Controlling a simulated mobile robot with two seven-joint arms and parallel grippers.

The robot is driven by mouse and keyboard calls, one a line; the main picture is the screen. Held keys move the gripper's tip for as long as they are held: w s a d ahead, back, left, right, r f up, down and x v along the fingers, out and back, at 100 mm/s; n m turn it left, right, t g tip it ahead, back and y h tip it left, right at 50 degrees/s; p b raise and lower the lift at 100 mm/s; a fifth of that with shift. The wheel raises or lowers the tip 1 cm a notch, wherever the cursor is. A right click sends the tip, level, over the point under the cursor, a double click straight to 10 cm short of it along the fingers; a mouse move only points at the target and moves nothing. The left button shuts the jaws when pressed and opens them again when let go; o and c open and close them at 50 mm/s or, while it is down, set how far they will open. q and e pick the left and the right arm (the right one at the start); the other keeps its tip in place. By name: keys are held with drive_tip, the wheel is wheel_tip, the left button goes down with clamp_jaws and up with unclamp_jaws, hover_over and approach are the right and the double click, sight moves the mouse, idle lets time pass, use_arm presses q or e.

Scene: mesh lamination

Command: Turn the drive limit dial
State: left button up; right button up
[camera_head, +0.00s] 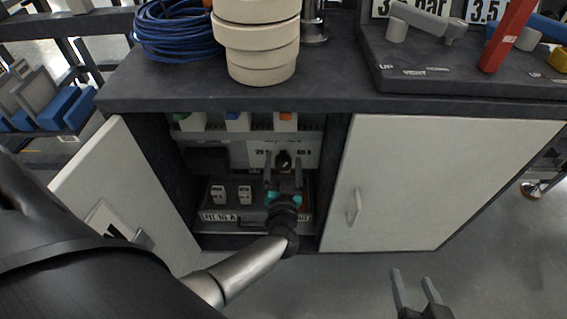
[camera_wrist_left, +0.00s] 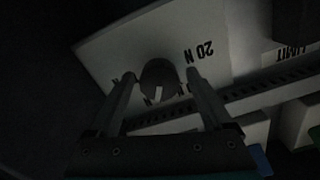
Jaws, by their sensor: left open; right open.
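The drive limit dial (camera_head: 283,160) is a dark round knob on a white panel inside the open cabinet. In the left wrist view the dial (camera_wrist_left: 160,80) has a white pointer mark. A "20 N" label is printed beside it, and other markings are partly hidden. My left gripper (camera_head: 283,161) reaches into the cabinet in front of the dial. Its open fingers (camera_wrist_left: 160,76) appear on both sides of the dial in the wrist view; I cannot tell whether they touch it. My right gripper (camera_head: 415,278) is open and empty, low over the floor outside the cabinet.
The left cabinet door (camera_head: 120,190) stands open; the right door (camera_head: 430,180) is shut. Two small white switches (camera_head: 231,194) sit left of my gripper. Coloured-front units (camera_head: 237,122) line the shelf above. Blue cable (camera_head: 178,32) and stacked beige rings (camera_head: 258,45) stand on the countertop.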

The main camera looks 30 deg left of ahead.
use_arm(q)
clamp_jaws()
idle(0.5)
